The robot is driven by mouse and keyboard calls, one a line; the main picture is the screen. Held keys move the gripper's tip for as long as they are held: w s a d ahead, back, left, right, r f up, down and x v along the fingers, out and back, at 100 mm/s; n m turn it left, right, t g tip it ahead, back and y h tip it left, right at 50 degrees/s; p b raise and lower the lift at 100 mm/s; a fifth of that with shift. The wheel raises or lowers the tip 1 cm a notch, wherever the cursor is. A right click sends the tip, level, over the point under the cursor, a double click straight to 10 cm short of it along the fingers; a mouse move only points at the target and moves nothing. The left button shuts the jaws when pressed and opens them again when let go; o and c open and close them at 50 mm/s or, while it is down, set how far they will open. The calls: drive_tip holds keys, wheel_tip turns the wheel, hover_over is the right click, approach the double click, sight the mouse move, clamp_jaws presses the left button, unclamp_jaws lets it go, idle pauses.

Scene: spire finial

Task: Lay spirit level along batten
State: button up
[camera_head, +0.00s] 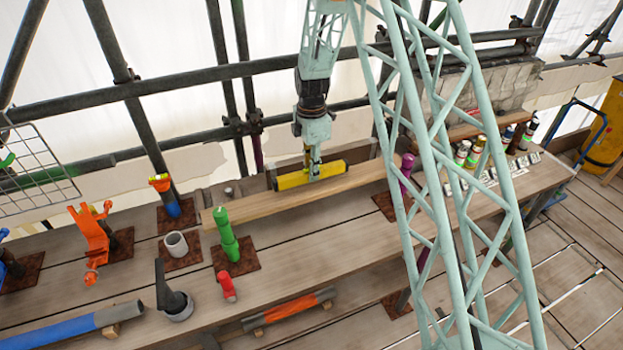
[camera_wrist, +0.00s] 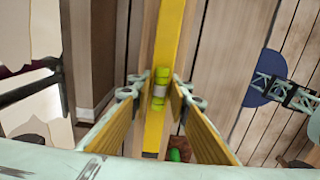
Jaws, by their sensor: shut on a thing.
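A yellow spirit level (camera_head: 296,180) is held lengthwise along the long pale wooden batten (camera_head: 345,188). My gripper (camera_head: 313,168) is shut on the level near its middle, from above. In the wrist view the level (camera_wrist: 168,40) runs between my two gripper pads, with a green vial (camera_wrist: 161,76) between the fingertips. The batten (camera_wrist: 192,40) shows beneath it, nearly parallel. I cannot tell whether the level touches the batten or is just above it.
A green upright fitting (camera_head: 228,238) stands in front of the batten's left end, and a purple one (camera_head: 406,168) near its right end. A grey cup (camera_head: 176,244) and a red piece (camera_head: 228,288) stand at left. Scaffold tubes (camera_head: 130,97) run behind.

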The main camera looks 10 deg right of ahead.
drive_tip(key=shift+f, duration=0.1)
drive_tip(key=shift+f+p, duration=0.35)
drive_tip(key=shift+f, duration=1.3)
drive_tip(key=o, duration=1)
drive_tip(key=shift+r, duration=0.1)
drive_tip(key=shift+r+b, duration=0.5)
drive_tip(key=shift+r, duration=5.45)
